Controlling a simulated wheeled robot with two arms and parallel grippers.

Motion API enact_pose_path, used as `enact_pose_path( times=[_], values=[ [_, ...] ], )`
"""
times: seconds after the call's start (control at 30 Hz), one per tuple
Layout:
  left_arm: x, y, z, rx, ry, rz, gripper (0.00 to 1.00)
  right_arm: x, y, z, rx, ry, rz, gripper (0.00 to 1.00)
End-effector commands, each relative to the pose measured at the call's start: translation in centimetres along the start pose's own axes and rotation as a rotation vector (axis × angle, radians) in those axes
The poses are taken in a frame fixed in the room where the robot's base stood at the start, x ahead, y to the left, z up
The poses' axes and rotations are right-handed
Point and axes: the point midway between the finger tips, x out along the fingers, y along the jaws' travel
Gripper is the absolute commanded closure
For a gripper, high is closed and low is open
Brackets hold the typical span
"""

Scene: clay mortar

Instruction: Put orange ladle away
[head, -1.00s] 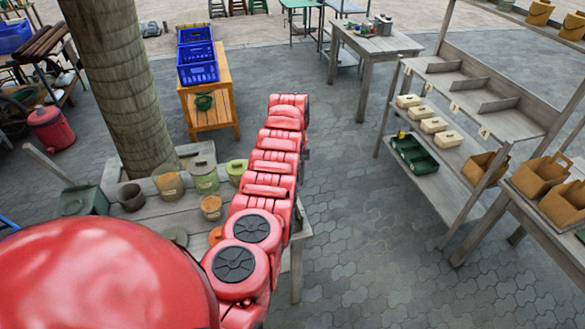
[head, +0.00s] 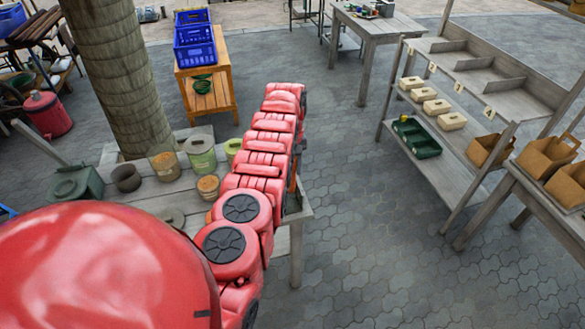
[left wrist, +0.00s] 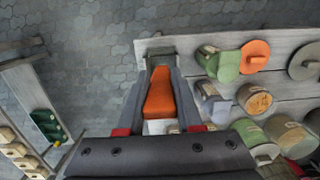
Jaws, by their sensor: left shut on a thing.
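My left gripper (left wrist: 160,66) shows in the left wrist view, its two grey fingers closed on an orange piece (left wrist: 160,95), which looks like part of the orange ladle. The rest of the ladle is hidden or cannot be made out. In the head view my red left arm reaches forward over the right end of the wooden table (head: 170,197), and its links hide most of the gripper. My right gripper is in neither view.
The table holds jars, a dark pot (head: 126,178) and a green box (head: 75,183). Blue crates (head: 195,44) sit on an orange stand. Paving between is clear.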

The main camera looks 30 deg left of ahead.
Motion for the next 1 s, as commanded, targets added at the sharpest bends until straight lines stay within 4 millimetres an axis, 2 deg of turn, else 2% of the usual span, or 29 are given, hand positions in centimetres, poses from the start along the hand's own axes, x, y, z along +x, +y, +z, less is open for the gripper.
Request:
enact_pose_path(
  times=[0.03,0.5,1.0],
  values=[
    [1.2,0.0,-0.1,0.0,0.0,0.0,1.0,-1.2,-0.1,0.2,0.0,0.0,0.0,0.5],
    [6.0,0.0,-0.5,0.0,-0.001,0.0,1.0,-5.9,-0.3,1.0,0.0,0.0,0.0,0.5],
    [6.5,0.0,-0.5,0.0,0.0,0.0,1.0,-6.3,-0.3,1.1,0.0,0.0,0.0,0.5]
  ],
)
